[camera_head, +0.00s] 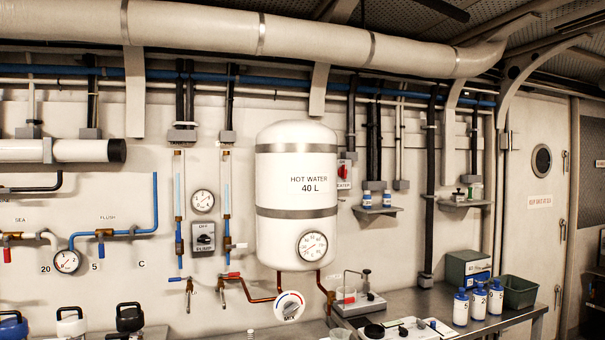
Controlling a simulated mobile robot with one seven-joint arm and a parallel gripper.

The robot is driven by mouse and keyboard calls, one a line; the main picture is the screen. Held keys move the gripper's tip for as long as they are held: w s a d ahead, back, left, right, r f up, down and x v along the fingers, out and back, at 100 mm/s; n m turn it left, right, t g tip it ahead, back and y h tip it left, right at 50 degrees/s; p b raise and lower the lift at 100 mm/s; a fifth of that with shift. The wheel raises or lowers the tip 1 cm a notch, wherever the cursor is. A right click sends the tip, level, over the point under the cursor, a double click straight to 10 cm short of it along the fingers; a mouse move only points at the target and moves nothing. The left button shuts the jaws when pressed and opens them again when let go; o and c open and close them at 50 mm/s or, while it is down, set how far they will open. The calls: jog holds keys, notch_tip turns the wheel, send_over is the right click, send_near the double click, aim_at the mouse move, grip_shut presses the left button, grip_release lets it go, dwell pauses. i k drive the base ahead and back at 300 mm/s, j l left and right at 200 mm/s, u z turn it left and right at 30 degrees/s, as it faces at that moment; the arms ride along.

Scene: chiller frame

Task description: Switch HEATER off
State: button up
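The HEATER switch (343,174) is a small white plate on the wall, right beside the right edge of the hot water tank. The tank seems to cover the plate's left edge. The knob's setting is too small to tell. The white hot water tank (296,228), marked 40 L, hangs on the wall with a dial on its lower front. My gripper is not in view.
A PUMP switch (203,237) is on the wall left of the tank. A shelf (377,209) with two blue-white bottles is right of the HEATER switch. Dark vertical pipes (351,115) run above it. A metal bench (405,303) below carries bottles and instruments.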

aim_at(342, 171)
jog(key=l, duration=0.7)
jog(key=i+l+u, duration=0.2)
jog(key=i+l, duration=0.3)
jog(key=i, duration=0.1)
